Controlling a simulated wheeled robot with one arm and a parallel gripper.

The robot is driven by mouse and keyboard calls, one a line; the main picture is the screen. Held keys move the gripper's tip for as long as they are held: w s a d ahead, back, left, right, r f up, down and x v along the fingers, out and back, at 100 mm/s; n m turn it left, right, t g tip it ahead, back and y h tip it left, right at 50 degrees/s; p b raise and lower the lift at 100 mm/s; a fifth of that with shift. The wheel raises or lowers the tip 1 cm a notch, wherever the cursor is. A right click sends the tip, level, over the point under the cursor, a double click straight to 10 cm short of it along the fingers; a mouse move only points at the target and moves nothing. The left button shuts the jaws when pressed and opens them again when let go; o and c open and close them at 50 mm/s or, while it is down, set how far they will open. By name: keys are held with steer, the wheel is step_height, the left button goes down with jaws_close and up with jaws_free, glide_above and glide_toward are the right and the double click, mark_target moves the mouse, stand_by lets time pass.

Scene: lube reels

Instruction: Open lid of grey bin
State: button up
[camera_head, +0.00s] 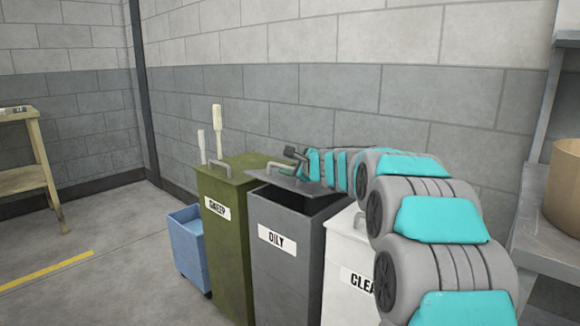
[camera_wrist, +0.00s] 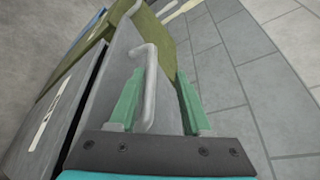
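The grey bin (camera_head: 285,275), labelled OILY, stands between a green bin and a white bin. Its grey lid (camera_head: 312,187) is raised a little and tilted, with a dark gap under its front and right edges. In the wrist view the lid (camera_wrist: 112,82) also stands apart from the bin body (camera_wrist: 58,105). My gripper (camera_wrist: 161,85) is at the lid's bent handle (camera_wrist: 149,95). Its green fingers are apart, one on each side of the handle, with a wider space on the right. In the head view my gripper (camera_head: 295,158) is small and partly hidden by my arm.
The green bin (camera_head: 226,240), labelled SWEEP, stands close on the left, with a blue bin (camera_head: 187,250) beyond it. The white bin (camera_head: 345,262) is close on the right, partly behind my arm. A block wall (camera_head: 290,105) is behind. A bench (camera_head: 545,235) stands right.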

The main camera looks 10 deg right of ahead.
step_height(320, 180, up, 2)
steer(key=r, duration=0.1)
glide_above(305, 190)
steer(key=shift+w+d+f, duration=0.1)
steer(key=shift+f, duration=0.15)
stand_by(0.9)
stand_by(0.3)
